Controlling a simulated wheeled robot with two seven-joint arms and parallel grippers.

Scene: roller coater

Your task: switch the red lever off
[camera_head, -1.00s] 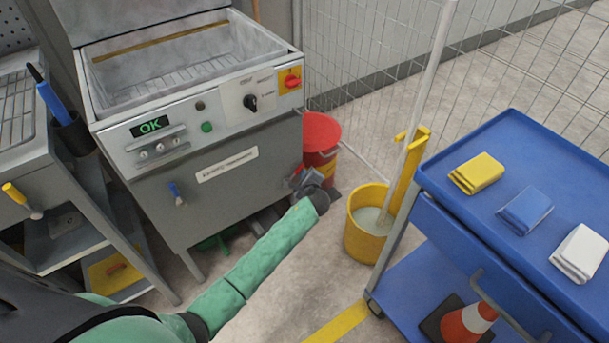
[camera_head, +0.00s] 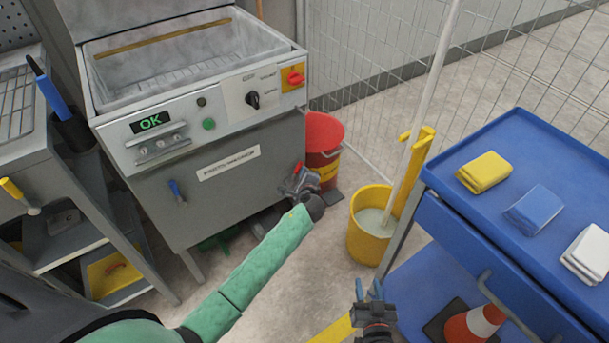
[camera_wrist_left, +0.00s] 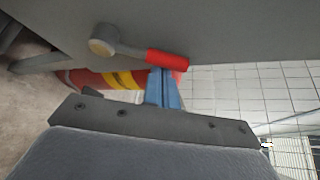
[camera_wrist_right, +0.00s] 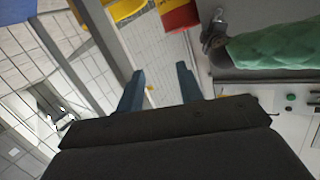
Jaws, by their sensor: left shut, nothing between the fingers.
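The red lever has a red handle (camera_wrist_left: 167,60) on a grey arm with a round pivot (camera_wrist_left: 103,44), on the machine's grey panel in the left wrist view. The handle points right there, tilted slightly down. In the head view its red part (camera_head: 297,168) shows small beside my left gripper (camera_head: 299,184). In the left wrist view, my left gripper's blue fingers (camera_wrist_left: 163,88) are closed together, empty, with tips right by the handle's outer end. I cannot tell whether they touch it. My right gripper (camera_head: 369,290) is open and empty; its fingers are apart in the right wrist view (camera_wrist_right: 160,90).
The coater (camera_head: 215,190) has a red knob (camera_head: 295,77) on a yellow plate. A red bin (camera_head: 322,135) and yellow mop bucket (camera_head: 367,240) stand right of it. A blue cart (camera_head: 465,150) with folded cloths is at right. Open floor lies between bucket and machine.

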